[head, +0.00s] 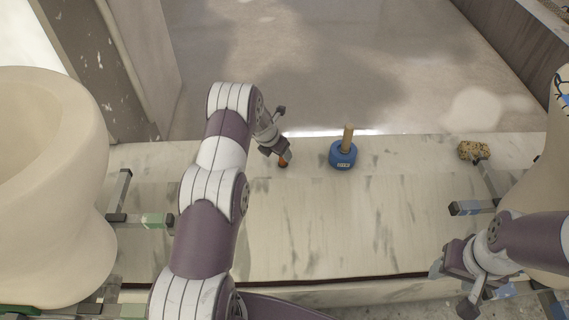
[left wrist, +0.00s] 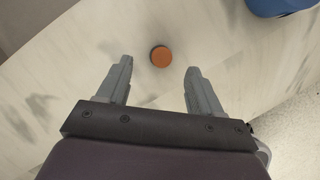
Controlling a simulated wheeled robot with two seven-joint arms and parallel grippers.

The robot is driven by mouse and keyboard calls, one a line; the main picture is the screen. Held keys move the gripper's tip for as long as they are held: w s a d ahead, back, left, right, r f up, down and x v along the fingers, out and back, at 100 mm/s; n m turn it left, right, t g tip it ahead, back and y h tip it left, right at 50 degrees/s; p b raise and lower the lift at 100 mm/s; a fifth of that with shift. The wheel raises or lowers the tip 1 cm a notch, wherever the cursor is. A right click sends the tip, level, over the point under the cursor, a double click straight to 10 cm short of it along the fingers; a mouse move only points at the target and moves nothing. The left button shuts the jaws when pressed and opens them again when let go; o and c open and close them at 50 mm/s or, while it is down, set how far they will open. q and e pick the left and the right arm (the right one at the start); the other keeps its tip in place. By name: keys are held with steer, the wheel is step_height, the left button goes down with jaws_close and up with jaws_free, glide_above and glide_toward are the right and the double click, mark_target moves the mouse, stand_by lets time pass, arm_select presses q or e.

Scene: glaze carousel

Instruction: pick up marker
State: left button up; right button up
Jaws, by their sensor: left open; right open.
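A small orange-brown round thing (head: 283,162), which may be the marker, stands on the pale marbled surface. In the left wrist view its round top (left wrist: 160,56) lies between and slightly beyond the tips of my left gripper (left wrist: 159,66). The jaws are open on either side, apart from it. In the head view my left gripper (head: 278,149) is right above it and partly hides it. My right gripper (head: 455,286) is open and empty at the lower right, far from it.
A blue round block (head: 343,158) with an upright wooden peg stands to the right of the orange-brown thing. A yellow speckled lump (head: 473,150) lies farther right. Large cream vessels (head: 45,190) flank the surface, with metal bars beside them. The middle front of the surface is clear.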

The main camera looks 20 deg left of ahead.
mark_target(283, 160)
arm_select(q)
steer(key=b+x, duration=0.2)
steer(key=x, duration=0.4)
steer(key=shift+d+f, duration=0.1)
steer(key=shift+d, duration=0.05)
steer(key=c, duration=1.1)
